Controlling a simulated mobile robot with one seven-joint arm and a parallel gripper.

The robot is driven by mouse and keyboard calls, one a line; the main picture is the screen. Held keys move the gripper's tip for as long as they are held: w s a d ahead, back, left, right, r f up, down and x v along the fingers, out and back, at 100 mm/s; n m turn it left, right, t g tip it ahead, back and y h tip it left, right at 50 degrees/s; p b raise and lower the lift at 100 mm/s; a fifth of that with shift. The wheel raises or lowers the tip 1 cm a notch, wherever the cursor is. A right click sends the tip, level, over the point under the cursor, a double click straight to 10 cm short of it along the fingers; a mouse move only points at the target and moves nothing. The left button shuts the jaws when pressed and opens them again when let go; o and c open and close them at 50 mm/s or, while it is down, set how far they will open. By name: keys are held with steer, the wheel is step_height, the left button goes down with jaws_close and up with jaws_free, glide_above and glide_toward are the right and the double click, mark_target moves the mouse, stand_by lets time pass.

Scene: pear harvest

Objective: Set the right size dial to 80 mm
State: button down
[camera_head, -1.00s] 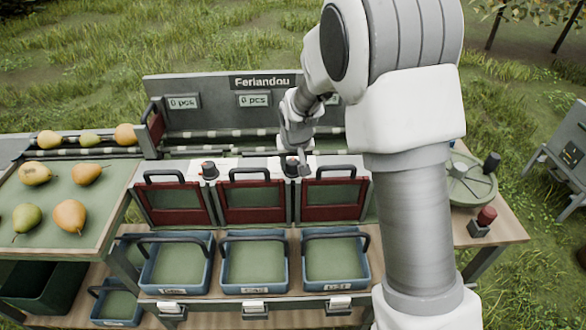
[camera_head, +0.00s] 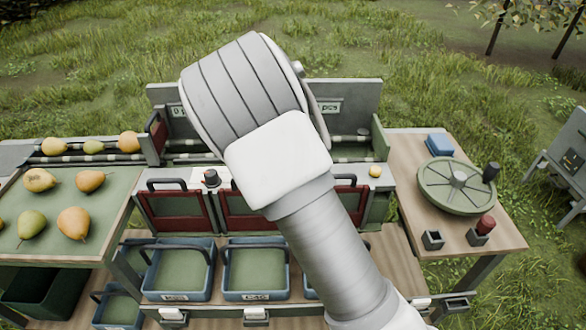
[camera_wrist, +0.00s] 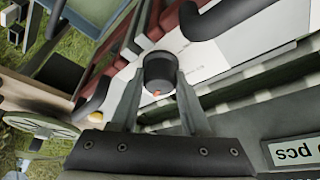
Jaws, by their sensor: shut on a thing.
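The right size dial (camera_wrist: 158,70) is a black round knob with a red-orange mark on its rim, on a white scale plate (camera_wrist: 215,62) in the wrist view. My gripper (camera_wrist: 158,80) has one finger on each side of the knob and is shut on it. The scale print is too small and blurred to read, so the setting cannot be told. In the head view my arm hides the right dial and my gripper. The left dial (camera_head: 211,178) stands free at the left in that view.
Red gates (camera_head: 177,210) with black handles stand in front of the dials, with blue crates (camera_head: 255,295) below. Pears (camera_head: 73,222) lie on the left tray. A green turntable (camera_head: 457,187) and a red button (camera_head: 486,224) are on the right bench.

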steer(key=shift+a+m+g+p, duration=0.1)
steer(key=shift+m+g+p, duration=0.35)
steer(key=shift+m, duration=0.75)
steer(key=c, duration=0.7)
jaws_free()
steer(key=shift+o, duration=0.2)
